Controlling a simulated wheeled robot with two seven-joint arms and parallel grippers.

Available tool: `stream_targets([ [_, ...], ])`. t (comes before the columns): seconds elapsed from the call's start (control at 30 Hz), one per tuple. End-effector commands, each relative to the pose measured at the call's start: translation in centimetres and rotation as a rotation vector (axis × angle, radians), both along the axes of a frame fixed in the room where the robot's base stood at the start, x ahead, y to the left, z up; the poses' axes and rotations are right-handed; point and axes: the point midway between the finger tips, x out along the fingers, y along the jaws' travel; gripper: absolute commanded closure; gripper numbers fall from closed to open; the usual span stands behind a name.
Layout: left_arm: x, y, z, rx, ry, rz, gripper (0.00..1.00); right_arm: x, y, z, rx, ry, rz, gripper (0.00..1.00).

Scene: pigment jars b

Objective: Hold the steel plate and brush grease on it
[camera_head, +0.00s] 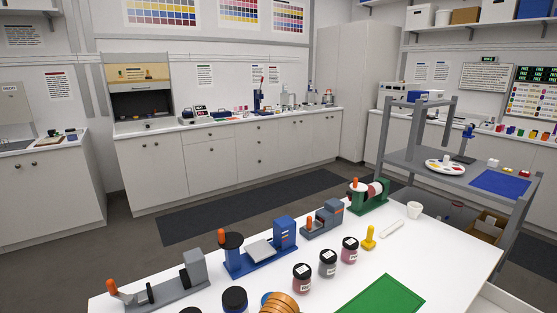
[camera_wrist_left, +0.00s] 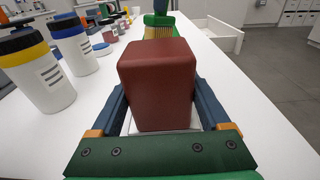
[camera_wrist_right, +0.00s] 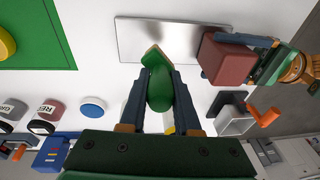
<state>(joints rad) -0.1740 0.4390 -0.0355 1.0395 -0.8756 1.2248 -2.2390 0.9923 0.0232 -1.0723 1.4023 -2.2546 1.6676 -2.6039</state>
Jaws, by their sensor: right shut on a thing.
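The brush (camera_wrist_right: 158,82) has a green handle, and my right gripper (camera_wrist_right: 160,95) is shut on it in the right wrist view. Its yellow bristles (camera_wrist_left: 158,32) show behind the red block in the left wrist view. The steel plate (camera_wrist_right: 165,38), flat and grey with a dark smudge, lies ahead of the brush. A dark red block (camera_wrist_left: 158,80) stands at the plate's right end in the right wrist view. My left gripper (camera_wrist_left: 160,105) has its fingers on both sides of the block, with narrow gaps showing, and looks open. The head view shows neither gripper.
A green mat (camera_head: 384,295) lies on the white table. Lidded jars (camera_head: 327,262), a yellow peg (camera_head: 368,238) and bench devices (camera_head: 262,248) line the far side. A blue-lidded jar (camera_wrist_left: 75,45) and another jar (camera_wrist_left: 35,75) stand left of my left gripper.

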Motion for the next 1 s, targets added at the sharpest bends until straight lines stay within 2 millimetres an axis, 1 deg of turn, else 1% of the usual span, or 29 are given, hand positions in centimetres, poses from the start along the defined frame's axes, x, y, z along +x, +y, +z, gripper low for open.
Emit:
stream_targets([
  [0.03,0.01,0.01,0.00,0.000,0.000,0.000,0.56,0.01,0.00,0.01,0.000,0.000,0.000,1.00],
  [0.07,0.02,0.01,0.00,0.000,0.000,0.001,0.64,0.00,0.00,0.01,0.000,0.000,0.000,1.00],
  [0.1,0.02,0.01,0.01,0.000,0.000,0.001,0.75,0.01,0.00,0.01,0.000,0.000,0.000,1.00],
  [0.2,0.02,0.01,0.00,0.000,0.000,0.001,1.00,0.01,0.00,0.01,0.000,0.000,0.000,1.00],
  [1.0,-0.11,-0.03,-0.49,0.002,0.004,-0.001,1.00,0.00,0.00,-0.64,0.000,0.000,0.000,1.00],
])
